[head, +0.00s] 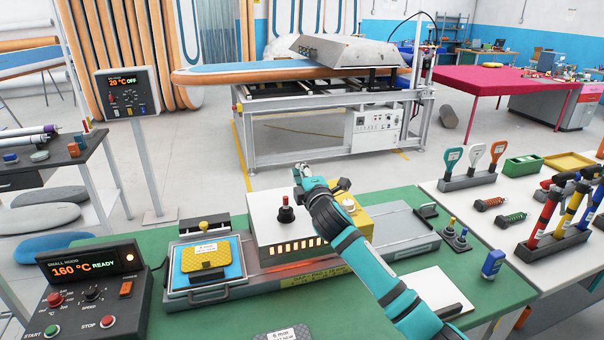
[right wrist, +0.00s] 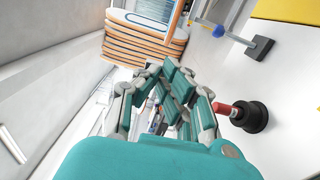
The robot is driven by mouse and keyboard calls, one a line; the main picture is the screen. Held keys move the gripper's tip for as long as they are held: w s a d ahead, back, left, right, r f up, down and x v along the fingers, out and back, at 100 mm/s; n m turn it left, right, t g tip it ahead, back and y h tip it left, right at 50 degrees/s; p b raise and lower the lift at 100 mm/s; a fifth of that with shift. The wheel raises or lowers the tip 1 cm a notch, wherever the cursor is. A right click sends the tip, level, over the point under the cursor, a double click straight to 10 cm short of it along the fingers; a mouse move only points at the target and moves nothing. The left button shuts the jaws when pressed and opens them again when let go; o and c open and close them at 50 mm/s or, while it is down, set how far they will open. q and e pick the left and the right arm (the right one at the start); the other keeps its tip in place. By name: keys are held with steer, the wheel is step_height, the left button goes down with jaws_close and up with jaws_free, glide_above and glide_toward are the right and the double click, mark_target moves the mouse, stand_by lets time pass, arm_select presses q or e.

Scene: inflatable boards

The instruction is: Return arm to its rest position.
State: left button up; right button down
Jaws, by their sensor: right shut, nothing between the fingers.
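My right arm (head: 375,265), teal and grey, reaches from the lower right over the green table. The red-and-black knob (right wrist: 246,115) shows just right of the fingers there. I cannot tell whether the gripper touches the hood. My left gripper is in neither view.
A yellow piece (head: 206,255) lies on a blue tray left of the hood. The control box (head: 93,285) reads 160 °C READY. A large press table (head: 330,105) stands behind across open floor.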

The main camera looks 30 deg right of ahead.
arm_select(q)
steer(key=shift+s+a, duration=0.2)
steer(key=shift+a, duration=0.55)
